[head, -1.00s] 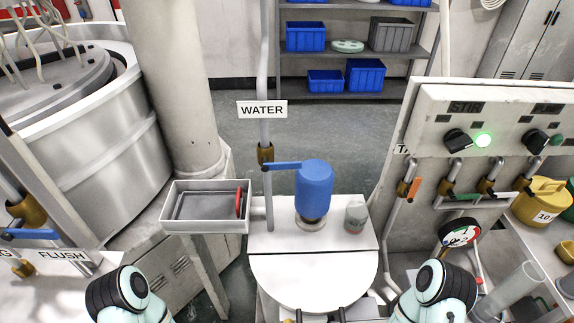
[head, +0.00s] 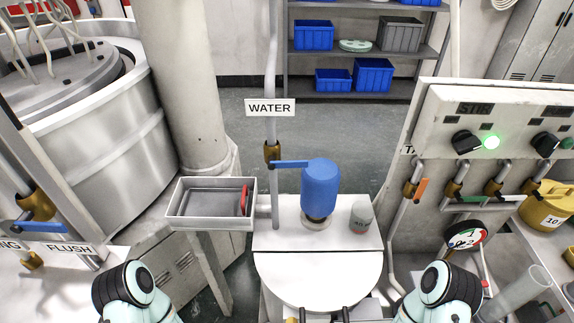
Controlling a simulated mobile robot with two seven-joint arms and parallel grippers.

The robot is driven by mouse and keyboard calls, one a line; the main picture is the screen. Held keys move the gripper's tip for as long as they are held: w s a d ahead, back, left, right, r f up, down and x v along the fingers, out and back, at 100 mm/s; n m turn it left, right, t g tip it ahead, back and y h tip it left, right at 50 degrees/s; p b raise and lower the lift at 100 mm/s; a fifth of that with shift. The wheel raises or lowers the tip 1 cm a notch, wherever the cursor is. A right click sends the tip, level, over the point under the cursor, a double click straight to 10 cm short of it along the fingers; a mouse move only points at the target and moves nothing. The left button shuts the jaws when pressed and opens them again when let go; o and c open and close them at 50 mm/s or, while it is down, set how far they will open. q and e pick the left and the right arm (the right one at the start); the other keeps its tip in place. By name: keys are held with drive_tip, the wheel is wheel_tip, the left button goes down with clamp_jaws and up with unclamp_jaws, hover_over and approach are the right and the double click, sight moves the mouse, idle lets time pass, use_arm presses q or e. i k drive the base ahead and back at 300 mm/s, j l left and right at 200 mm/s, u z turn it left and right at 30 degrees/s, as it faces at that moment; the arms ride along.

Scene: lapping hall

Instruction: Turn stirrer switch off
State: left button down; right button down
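The stirrer switch (head: 466,142) is a black rotary knob on the grey control panel (head: 440,120) at the right, under a dark label plate that seems to read "STIR". A green lamp (head: 491,142) beside the knob is lit. A second black knob (head: 545,142) sits further right on the panel, with an unlit dark green lamp (head: 567,143). My two arms show at the bottom edge, left and right of the round white table. Both are well below and apart from the panel. Small tips at the bottom centre are cut off, so I cannot tell the grippers' states.
A white stand (head: 318,270) holds a blue bottle (head: 321,187) and a small grey cup (head: 361,218). A metal tray (head: 212,222) stands to its left. Valve handles and pipes, including an orange handle (head: 421,190), hang below the panel. A yellow pot (head: 546,205) is at the right.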

sight(464, 142)
drive_tip(key=z, duration=1.5)
drive_tip(key=l+u, duration=1.15)
